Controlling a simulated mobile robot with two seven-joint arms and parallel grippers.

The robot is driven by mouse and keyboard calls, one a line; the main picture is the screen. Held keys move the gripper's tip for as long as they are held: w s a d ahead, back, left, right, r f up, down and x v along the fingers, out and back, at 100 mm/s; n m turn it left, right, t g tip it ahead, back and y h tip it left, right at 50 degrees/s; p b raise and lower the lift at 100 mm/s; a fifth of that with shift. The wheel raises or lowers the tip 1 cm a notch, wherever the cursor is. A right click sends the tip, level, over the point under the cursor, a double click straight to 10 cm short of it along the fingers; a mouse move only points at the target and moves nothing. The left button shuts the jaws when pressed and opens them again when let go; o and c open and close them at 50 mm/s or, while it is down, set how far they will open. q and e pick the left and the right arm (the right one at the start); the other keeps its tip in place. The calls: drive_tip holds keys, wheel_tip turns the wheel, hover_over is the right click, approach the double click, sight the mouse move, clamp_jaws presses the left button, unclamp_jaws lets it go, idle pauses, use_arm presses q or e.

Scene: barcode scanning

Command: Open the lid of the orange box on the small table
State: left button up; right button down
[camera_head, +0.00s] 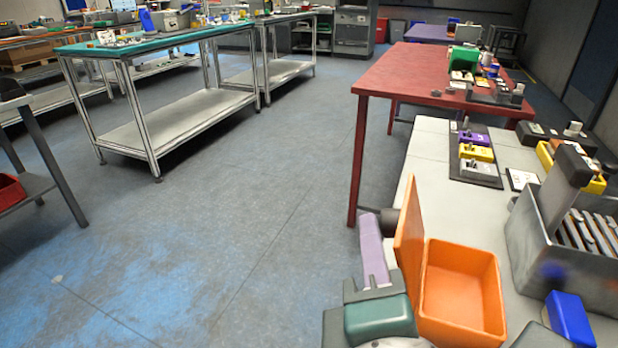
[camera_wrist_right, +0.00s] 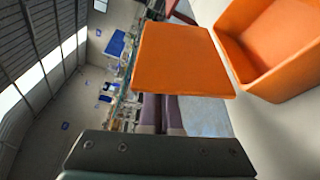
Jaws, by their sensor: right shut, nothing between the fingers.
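The orange box (camera_head: 462,318) stands near the left edge of the small pale table (camera_head: 425,165). Its interior shows empty. Its orange lid (camera_head: 409,238) stands up almost vertically along the box's left side, so the box is open. The lid's broad face (camera_wrist_right: 180,58) and the box (camera_wrist_right: 272,45) also show in the right wrist view. My right gripper (camera_head: 369,222) is just left of the lid, on its outer side. Its purple fingers (camera_wrist_right: 162,102) are shut and empty, partly hidden by the lid in the wrist view. Contact with the lid is unclear. My left gripper does not show.
A grey metal bin (camera_head: 535,250) with several metal parts stands right of the box. A blue block (camera_head: 570,318) is in front of it. A dark tray with purple and yellow items (camera_head: 476,155) lies farther back. A red table (camera_head: 400,80) stands behind. Floor at left is open.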

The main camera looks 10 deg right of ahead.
drive_tip(key=shift+s+d+m+t+b, duration=0.2)
drive_tip(key=shift+d+m+t+b, duration=0.1)
drive_tip(key=shift+m+b, duration=0.45)
drive_tip(key=shift+s+d+r+m+b, duration=0.1)
drive_tip(key=shift+r+m+b, duration=0.15)
drive_tip(key=shift+b, duration=0.05)
drive_tip(key=shift+r, duration=0.25)
